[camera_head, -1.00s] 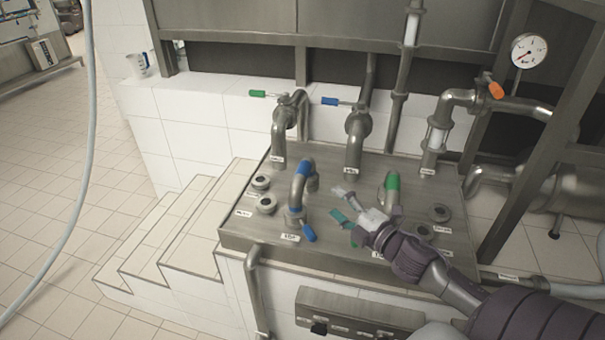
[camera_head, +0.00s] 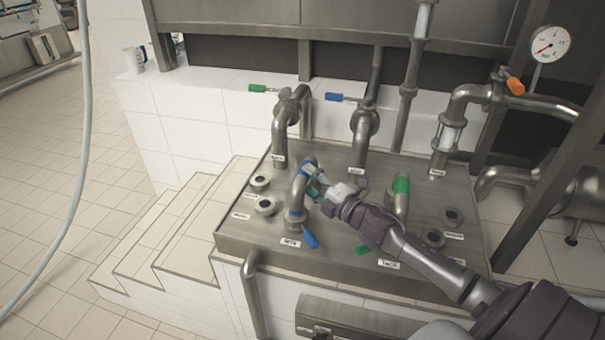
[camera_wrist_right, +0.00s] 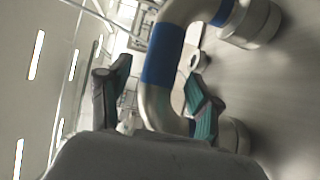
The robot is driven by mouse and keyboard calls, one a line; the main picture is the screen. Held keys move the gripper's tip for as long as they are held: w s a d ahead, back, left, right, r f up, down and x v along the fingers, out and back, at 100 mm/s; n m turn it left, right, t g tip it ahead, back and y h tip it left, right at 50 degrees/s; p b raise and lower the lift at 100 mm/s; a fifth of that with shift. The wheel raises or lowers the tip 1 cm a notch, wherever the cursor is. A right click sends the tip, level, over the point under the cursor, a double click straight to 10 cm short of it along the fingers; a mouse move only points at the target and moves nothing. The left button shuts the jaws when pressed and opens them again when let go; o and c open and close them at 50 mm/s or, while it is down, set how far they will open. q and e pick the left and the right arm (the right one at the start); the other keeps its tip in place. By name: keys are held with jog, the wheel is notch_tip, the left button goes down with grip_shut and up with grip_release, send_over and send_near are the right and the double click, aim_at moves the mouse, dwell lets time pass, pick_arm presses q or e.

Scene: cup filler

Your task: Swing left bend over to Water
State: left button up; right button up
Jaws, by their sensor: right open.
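The left bend is a steel pipe bend with blue bands (camera_head: 297,192), standing on the steel panel (camera_head: 345,262). A blue handle (camera_head: 311,240) sits at its foot. My right gripper (camera_head: 312,180) is at the upper part of this bend. In the right wrist view the bend (camera_wrist_right: 162,55) passes between my two open fingers (camera_wrist_right: 155,95), which have teal pads. I cannot tell whether either finger touches it. My left gripper is not in view.
A second bend with a green band (camera_head: 401,186) stands to the right, close to my right arm. Capped ports (camera_head: 265,207) lie left of the blue bend. Fixed pipes with green (camera_head: 257,88) and blue (camera_head: 335,97) handles rise behind. Tiled steps (camera_head: 165,235) lie left.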

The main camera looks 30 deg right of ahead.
jog(key=shift+w+a, duration=0.2)
jog(key=shift+w, duration=1.5)
jog(key=shift+f, duration=0.1)
grip_shut()
